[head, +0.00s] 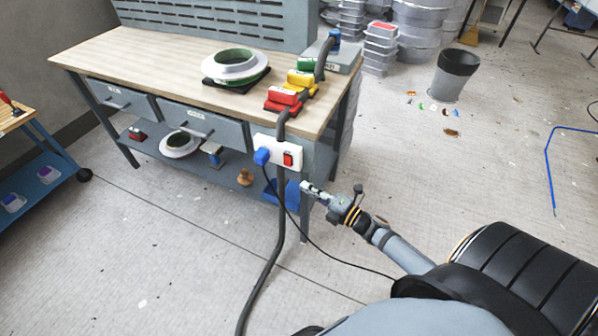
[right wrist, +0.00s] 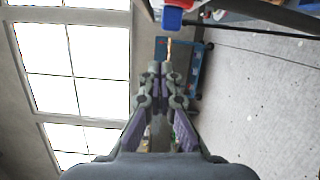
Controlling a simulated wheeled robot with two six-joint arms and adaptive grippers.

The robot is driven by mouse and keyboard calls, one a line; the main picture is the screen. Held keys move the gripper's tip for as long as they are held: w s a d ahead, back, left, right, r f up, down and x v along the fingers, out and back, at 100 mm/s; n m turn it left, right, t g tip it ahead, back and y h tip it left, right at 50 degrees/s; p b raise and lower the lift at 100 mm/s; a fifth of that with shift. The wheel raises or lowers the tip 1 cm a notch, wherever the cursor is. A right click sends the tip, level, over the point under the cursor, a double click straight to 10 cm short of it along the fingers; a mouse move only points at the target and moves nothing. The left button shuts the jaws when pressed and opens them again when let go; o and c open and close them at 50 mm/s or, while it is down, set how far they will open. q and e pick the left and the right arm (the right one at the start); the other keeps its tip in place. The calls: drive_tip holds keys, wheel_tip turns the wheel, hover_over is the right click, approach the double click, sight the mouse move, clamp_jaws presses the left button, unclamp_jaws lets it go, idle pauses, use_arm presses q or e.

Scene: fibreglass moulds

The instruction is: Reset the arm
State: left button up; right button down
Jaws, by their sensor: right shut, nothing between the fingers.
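My right gripper (head: 305,188) is in the head view, in front of the workbench's near right corner, below the white socket box. It also shows in the right wrist view (right wrist: 161,68), where its fingers are closed together with nothing between them. My right arm reaches in from the lower right of the head view. My left gripper is not in view.
The workbench (head: 130,52) carries a white ring mould (head: 235,65) and red and yellow blocks. A white socket box (head: 277,152) with a blue plug and hanging cable is on its end. A bin (head: 455,75) stands behind at right. The floor in front is mostly clear.

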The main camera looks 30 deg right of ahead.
drive_tip(key=s+d+f+m+g+h+p, duration=0.1)
drive_tip(key=s+d+f+m+g+h, duration=0.2)
drive_tip(key=f, duration=0.5)
drive_tip(key=s+d+f+m+g+h+p, duration=0.1)
drive_tip(key=s+d+f+m+h, duration=0.15)
drive_tip(key=f+m, duration=0.4)
drive_tip(key=s+d+f+m+g+h+p, duration=0.1)
drive_tip(key=s+d+f+m+h, duration=0.2)
drive_tip(key=f, duration=0.5)
drive_tip(key=s+a+f+m+g, duration=0.2)
drive_tip(key=s+f, duration=0.3)
drive_tip(key=s, duration=0.4)
drive_tip(key=s+a+f+m+g+p, duration=0.1)
drive_tip(key=s+a+f+m+g, duration=0.2)
drive_tip(key=s, duration=0.7)
drive_tip(key=s+a+f+m+g+p, duration=0.1)
drive_tip(key=s+a+f+m+g, duration=0.1)
drive_tip(key=s+f+m+g, duration=0.3)
drive_tip(key=s+f+m, duration=0.1)
drive_tip(key=s+f, duration=0.2)
drive_tip(key=s, duration=0.2)
drive_tip(key=shift+s+a, duration=0.15)
drive_tip(key=shift+s, duration=0.1)
drive_tip(key=shift+f, duration=0.1)
